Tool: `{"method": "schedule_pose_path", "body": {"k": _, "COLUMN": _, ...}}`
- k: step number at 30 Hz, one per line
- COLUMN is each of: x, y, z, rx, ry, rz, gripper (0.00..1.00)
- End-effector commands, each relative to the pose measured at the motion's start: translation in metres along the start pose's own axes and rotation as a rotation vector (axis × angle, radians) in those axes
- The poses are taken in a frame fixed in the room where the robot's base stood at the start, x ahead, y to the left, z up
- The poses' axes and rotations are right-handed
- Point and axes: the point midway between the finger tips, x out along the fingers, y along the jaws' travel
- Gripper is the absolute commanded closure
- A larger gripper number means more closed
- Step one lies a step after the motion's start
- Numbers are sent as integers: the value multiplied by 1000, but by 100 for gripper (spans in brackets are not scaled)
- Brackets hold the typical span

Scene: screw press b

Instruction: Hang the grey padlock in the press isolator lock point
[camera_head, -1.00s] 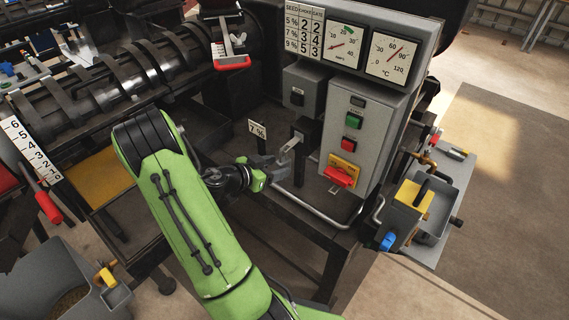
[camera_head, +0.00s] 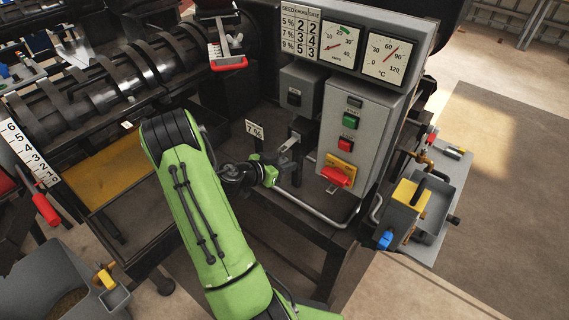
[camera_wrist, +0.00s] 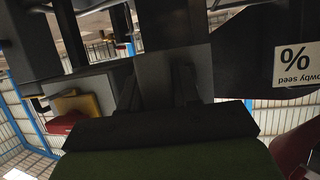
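My gripper (camera_head: 283,162) is low in front of the press, left of the grey control box. A grey piece (camera_head: 289,143), which may be the padlock, shows just beyond its fingertips beside a dark post; I cannot tell whether the fingers hold it. In the wrist view a grey block (camera_wrist: 172,25) stands straight ahead of the dark fingers. The isolator, a red handle (camera_head: 336,177) on a yellow plate (camera_head: 342,164), is on the lower face of the control box, right of my gripper. Its red handle (camera_wrist: 64,123) also shows at left in the wrist view. The lock hole is not discernible.
The grey control box (camera_head: 362,128) has green and red buttons. A bent metal rail (camera_head: 322,218) runs below my gripper. A "7 %" card (camera_head: 254,129) stands behind it. A grey tray (camera_head: 440,200) is at right. The press barrel is at upper left.

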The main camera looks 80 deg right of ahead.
Motion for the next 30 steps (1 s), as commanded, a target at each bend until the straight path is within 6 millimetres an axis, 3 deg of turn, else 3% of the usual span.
{"method": "schedule_pose_path", "body": {"k": 1, "x": 0, "y": 0, "z": 0, "rx": 0, "ry": 0, "rz": 0, "gripper": 78}}
{"method": "schedule_pose_path", "body": {"k": 6, "x": 0, "y": 0, "z": 0, "rx": 0, "ry": 0, "rz": 0, "gripper": 100}}
{"method": "schedule_pose_path", "body": {"k": 22, "x": -8, "y": -1, "z": -18, "rx": 1, "ry": 1, "rz": -2, "gripper": 100}}
{"method": "schedule_pose_path", "body": {"k": 30, "x": -12, "y": 0, "z": -15, "rx": 0, "ry": 0, "rz": -1, "gripper": 100}}
